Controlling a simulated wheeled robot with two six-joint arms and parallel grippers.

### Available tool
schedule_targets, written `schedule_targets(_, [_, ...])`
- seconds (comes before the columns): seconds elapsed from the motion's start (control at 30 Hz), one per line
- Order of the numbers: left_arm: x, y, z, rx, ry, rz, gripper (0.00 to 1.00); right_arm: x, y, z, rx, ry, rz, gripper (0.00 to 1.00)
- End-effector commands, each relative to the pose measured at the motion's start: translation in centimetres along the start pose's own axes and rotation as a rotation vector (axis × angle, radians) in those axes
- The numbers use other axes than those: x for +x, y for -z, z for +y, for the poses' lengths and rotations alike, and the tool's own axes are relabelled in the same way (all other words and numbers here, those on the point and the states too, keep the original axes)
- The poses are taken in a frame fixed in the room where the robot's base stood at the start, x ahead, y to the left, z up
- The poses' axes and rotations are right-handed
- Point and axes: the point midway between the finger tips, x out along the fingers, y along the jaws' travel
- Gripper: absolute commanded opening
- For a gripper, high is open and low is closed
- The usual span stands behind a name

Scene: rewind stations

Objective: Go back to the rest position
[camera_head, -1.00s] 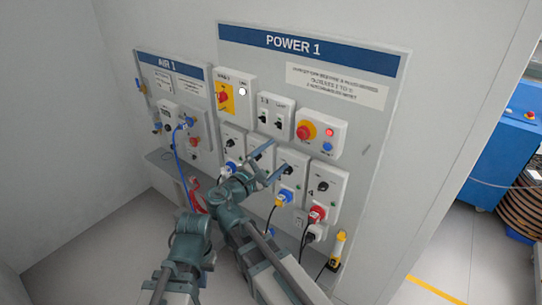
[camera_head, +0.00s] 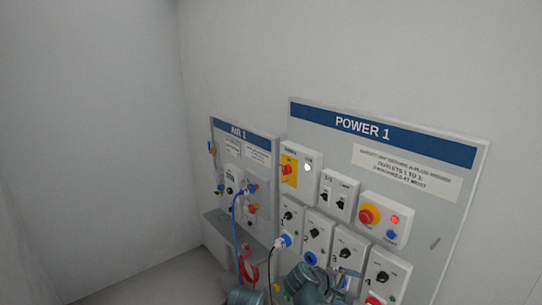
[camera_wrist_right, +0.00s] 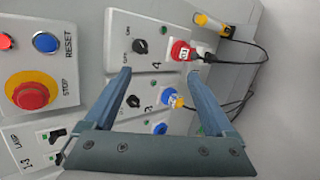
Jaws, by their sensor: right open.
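My right gripper (camera_head: 346,276) shows at the bottom edge of the head view, in front of the lower outlets of the POWER 1 panel (camera_head: 448,205). In the right wrist view my right gripper (camera_wrist_right: 159,73) is open, with nothing between its fingers. Outlet boxes with black knobs lie behind the fingers there. A red plug (camera_wrist_right: 181,51) and a blue plug (camera_wrist_right: 172,98) sit in outlets near the right finger. I cannot tell whether the fingers touch anything. My left gripper is not in view.
The AIR 1 panel (camera_head: 264,157) with a blue hose (camera_head: 237,235) is on the left. A red emergency stop (camera_head: 369,215) sits on the POWER 1 panel. A yellow-ended device (camera_wrist_right: 210,24) hangs by the panel edge. Bare wall and floor lie to the left.

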Motion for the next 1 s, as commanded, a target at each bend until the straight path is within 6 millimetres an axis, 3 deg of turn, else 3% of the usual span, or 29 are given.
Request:
schedule_targets(0.1, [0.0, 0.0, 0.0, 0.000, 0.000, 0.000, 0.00, 0.9, -1.2, -4.6, 0.194, 0.253, 0.000, 0.89])
schedule_targets(0.2, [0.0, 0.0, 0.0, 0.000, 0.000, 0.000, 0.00, 0.7, -1.5, -7.4, 0.318, 0.418, -0.006, 0.89])
schedule_targets(0.4, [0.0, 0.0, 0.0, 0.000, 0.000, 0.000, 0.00, -0.6, -1.4, -11.0, 0.489, 0.657, -0.026, 0.89])
schedule_targets(0.67, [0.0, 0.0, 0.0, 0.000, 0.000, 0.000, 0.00, -3.0, -1.0, -13.7, 0.652, 0.904, -0.055, 0.89])
schedule_targets(1.0, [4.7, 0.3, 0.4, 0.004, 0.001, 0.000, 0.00, -5.5, 1.1, -21.2, 0.478, 0.896, -0.044, 0.89])
